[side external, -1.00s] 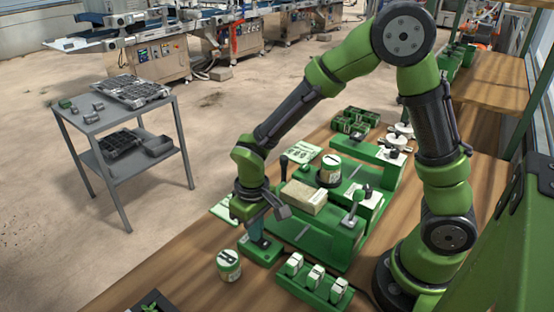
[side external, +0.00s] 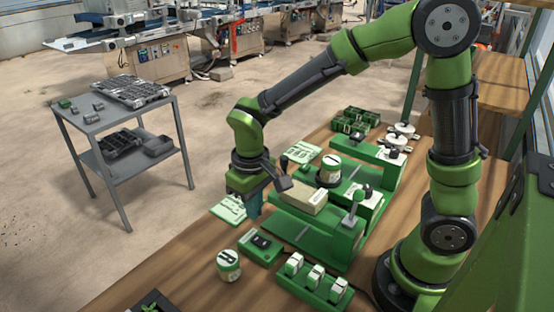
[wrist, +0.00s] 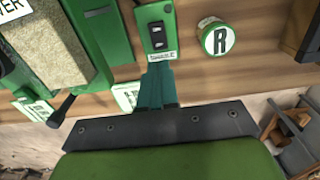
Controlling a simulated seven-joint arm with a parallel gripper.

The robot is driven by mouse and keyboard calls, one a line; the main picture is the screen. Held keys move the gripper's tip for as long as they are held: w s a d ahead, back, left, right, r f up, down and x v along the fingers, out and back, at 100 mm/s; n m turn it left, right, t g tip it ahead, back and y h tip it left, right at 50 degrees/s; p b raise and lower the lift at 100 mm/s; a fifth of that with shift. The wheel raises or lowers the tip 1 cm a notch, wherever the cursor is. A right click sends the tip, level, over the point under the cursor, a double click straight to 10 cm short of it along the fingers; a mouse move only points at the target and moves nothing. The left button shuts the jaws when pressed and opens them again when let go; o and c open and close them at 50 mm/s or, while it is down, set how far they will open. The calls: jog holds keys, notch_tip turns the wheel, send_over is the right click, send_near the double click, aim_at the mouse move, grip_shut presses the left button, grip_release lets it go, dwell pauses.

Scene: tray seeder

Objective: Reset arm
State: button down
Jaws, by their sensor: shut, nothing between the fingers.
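My gripper (side external: 254,208) hangs in the air above the wooden bench, its fingers closed together with nothing between them; the closed fingers also show in the wrist view (wrist: 157,85). Below it and apart from it is a small green switch box (side external: 261,247) with a black rocker. In the wrist view the switch box (wrist: 157,32) lies just past the fingertips, with a white label too small to read surely. The green tray seeder (side external: 318,228) with a tan block (side external: 304,197) on top stands to the right of the gripper.
A round jar (side external: 228,265) marked "R" stands near the switch box. A green block with three white switches (side external: 313,280) sits at the front. A black-handled lever (side external: 285,163) rises behind the gripper. Green pots (side external: 352,122) stand farther back. Air left of the gripper is clear.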

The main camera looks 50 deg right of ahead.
dwell(0.3)
jog(key=s+d+r+m+t+y, duration=0.1)
jog(key=s+d+r+m+t, duration=0.1)
jog(key=s+r, duration=0.3)
jog(key=s+d+r+m+t+y, duration=0.1)
jog(key=s+d+r+m+t, duration=0.1)
jog(key=s+d+r+t, duration=0.3)
jog(key=shift+d+r, duration=0.15)
jog(key=shift+r, duration=1.65)
